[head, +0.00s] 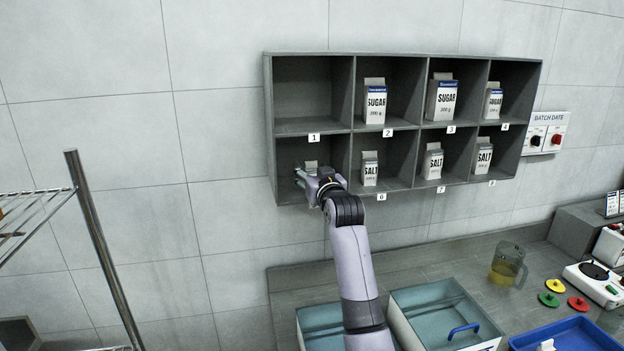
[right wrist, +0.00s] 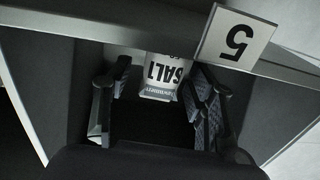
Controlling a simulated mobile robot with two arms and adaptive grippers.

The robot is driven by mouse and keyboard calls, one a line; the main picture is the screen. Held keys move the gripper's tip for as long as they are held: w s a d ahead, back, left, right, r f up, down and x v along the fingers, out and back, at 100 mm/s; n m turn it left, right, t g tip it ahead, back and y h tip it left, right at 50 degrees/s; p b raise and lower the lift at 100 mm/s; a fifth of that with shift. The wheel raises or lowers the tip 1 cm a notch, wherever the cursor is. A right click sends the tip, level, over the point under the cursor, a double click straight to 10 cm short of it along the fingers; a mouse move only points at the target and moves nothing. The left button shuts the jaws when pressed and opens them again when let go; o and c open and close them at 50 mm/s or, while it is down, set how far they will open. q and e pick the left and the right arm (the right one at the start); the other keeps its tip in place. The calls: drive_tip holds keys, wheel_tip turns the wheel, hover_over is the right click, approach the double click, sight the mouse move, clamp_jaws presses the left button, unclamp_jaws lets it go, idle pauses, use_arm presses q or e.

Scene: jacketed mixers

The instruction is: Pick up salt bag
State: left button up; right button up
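A salt bag (right wrist: 163,72) stands in the lower left cubby, the one labelled 5, of the grey wall shelf (head: 264,130). In the head view only the top of this bag (head: 311,165) shows behind my gripper. My right gripper (head: 308,180) reaches into the mouth of that cubby. In the right wrist view the two fingers of this gripper (right wrist: 160,84) are apart, with the bag between and beyond them and a gap at its left side. The picture there is upside down. My left gripper is out of view.
Other salt bags (head: 369,170) stand in the lower cubbies and sugar bags (head: 376,103) in the upper ones; cubby 1 is empty. Below are a counter with blue-lined bins (head: 440,300), a yellowish jug (head: 507,264) and a blue tray (head: 570,336). A wire rack (head: 100,240) stands left.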

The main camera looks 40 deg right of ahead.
sight(313, 169)
drive_tip(key=c, duration=1.1)
drive_tip(key=shift+c, duration=0.2)
drive_tip(key=shift+s+r+b, duration=0.15)
drive_tip(key=shift+r+b, duration=0.1)
drive_tip(key=shift+b, duration=0.25)
wheel_tip(313, 169, up, 6)
drive_tip(key=shift+b, duration=1.1)
drive_tip(key=a+b+v, duration=0.1)
drive_tip(key=b+v, duration=0.4)
drive_tip(key=v, duration=1.4)
drive_tip(key=shift+a+r, duration=0.2)
drive_tip(key=shift+a, duration=0.1)
